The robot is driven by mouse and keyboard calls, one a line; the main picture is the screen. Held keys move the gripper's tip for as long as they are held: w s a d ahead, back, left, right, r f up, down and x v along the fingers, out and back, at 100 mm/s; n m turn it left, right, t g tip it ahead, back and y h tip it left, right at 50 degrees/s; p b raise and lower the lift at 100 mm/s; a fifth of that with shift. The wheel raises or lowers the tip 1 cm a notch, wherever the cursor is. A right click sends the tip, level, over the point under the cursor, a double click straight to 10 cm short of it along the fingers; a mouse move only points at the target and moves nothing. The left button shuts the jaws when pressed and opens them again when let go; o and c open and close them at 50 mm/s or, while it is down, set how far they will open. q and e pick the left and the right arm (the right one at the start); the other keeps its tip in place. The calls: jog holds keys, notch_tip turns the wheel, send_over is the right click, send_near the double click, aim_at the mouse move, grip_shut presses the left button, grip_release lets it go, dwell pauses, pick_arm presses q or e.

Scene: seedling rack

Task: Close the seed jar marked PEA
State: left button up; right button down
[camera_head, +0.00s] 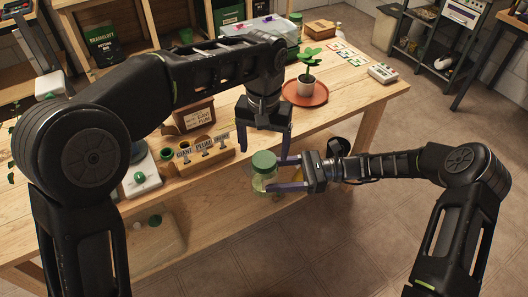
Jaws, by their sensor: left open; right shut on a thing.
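A glass seed jar (262,184) with a green lid (264,160) on top is held upright in front of the table edge. My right gripper (274,176) is shut on the jar from the right, its purple fingers around the glass below the lid. No PEA mark can be read on the jar, and I cannot tell whether the lid is fully down. My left gripper (264,145) points down just above the lid. It is open, with one purple finger on each side and nothing seen between them.
The wooden table (340,105) holds a potted seedling on an orange saucer (318,96), a wooden label block (207,158), a white device with a green knob (140,186) and a small white box (382,73). The table's front right area is clear. Small items lie on the lower shelf.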

aim_at(259, 180)
pick_arm(q)
jog(key=shift+r, duration=2.25)
jog(key=s+f, duration=0.2)
jog(key=f, duration=0.1)
jog(key=s+f+m+g, duration=0.1)
jog(key=s+f, duration=0.1)
jog(key=f, duration=0.1)
jog(key=s+a+f+g+y, duration=0.1)
jog(key=s+f, duration=0.1)
jog(key=f, duration=0.1)
jog(key=shift+a+f+m, duration=0.1)
jog(key=shift+f+m, duration=0.1)
jog(key=shift+m, duration=0.2)
jog(key=s+a+f+n+t+h, duration=0.1)
jog(key=s+f, duration=0.4)
jog(key=f, duration=0.5)
jog(key=s+a+f+n+h, duration=0.2)
jog(key=s+a+f+n, duration=0.1)
jog(key=f, duration=0.7)
jog(key=s+a+f+n+t+h, duration=0.1)
jog(key=s+a+f+n+h, duration=0.1)
jog(key=s+f, duration=0.6)
notch_tip(259, 180, down, 3)
jog(key=shift+a+n+t, duration=0.3)
jog(key=shift+a+n, duration=0.2)
jog(key=shift+a, duration=0.3)
